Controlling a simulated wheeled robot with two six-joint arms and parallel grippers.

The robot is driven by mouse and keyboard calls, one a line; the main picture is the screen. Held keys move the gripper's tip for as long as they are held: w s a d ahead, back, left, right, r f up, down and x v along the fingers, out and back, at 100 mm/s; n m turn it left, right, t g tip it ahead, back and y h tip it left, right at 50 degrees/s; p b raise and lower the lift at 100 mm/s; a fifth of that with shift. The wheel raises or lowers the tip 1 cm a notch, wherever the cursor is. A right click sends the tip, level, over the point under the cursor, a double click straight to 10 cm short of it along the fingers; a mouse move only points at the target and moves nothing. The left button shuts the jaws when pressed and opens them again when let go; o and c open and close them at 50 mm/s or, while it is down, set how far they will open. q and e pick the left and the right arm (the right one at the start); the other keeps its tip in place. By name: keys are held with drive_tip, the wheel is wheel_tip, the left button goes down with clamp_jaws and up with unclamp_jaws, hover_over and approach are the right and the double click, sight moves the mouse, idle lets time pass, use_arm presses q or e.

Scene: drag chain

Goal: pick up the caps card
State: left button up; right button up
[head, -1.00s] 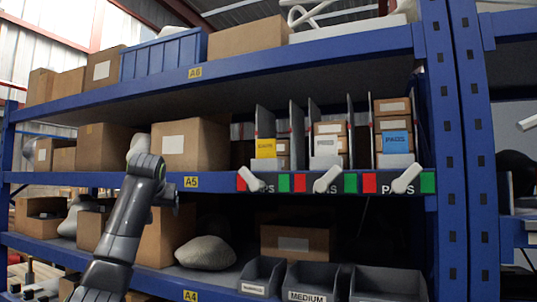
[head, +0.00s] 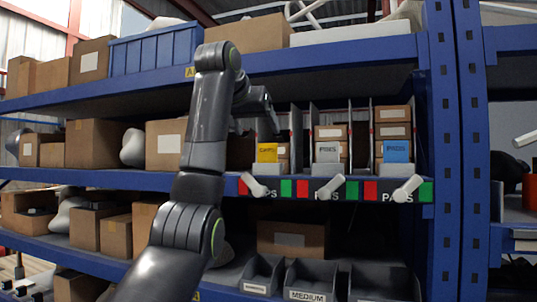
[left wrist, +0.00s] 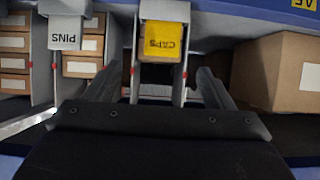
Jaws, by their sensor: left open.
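The yellow caps card (head: 267,152) stands upright at the front of the left slot of the divided rack on the middle shelf. My left gripper (head: 271,120) is in front of the rack, just above the card in the head view. In the left wrist view the caps card (left wrist: 163,42) appears with its lettering inverted, and the open, empty fingers (left wrist: 156,82) spread wider than it. The card lies beyond the fingertips; no contact shows. My right gripper is not in view.
A grey-white pins card (head: 328,152) and a blue card (head: 397,151) stand in the neighbouring slots, between thin upright dividers (head: 296,135). White levers (head: 330,187) stick out from the shelf edge below. A cardboard box (left wrist: 280,72) sits beside the caps slot.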

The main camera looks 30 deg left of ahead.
sight(267, 149)
use_arm(q)
drive_tip(key=p+x, duration=0.2)
drive_tip(key=x, duration=0.4)
drive_tip(key=shift+w+a+f+p, duration=0.1)
drive_tip(key=shift+w+a+p, duration=0.1)
drive_tip(key=shift+p, duration=0.2)
drive_tip(key=p+x, duration=0.3)
drive_tip(key=x, duration=0.1)
drive_tip(key=shift+a+f, duration=0.1)
drive_tip(key=shift+w+a+f+p, duration=0.1)
drive_tip(key=shift+w+f+p, duration=0.15)
drive_tip(key=shift+w+p, duration=0.1)
drive_tip(key=shift+s, duration=0.1)
drive_tip(key=shift+c, duration=1)
drive_tip(key=c, duration=0.8)
drive_tip(key=shift+c, duration=0.2)
drive_tip(key=shift+r, duration=0.2)
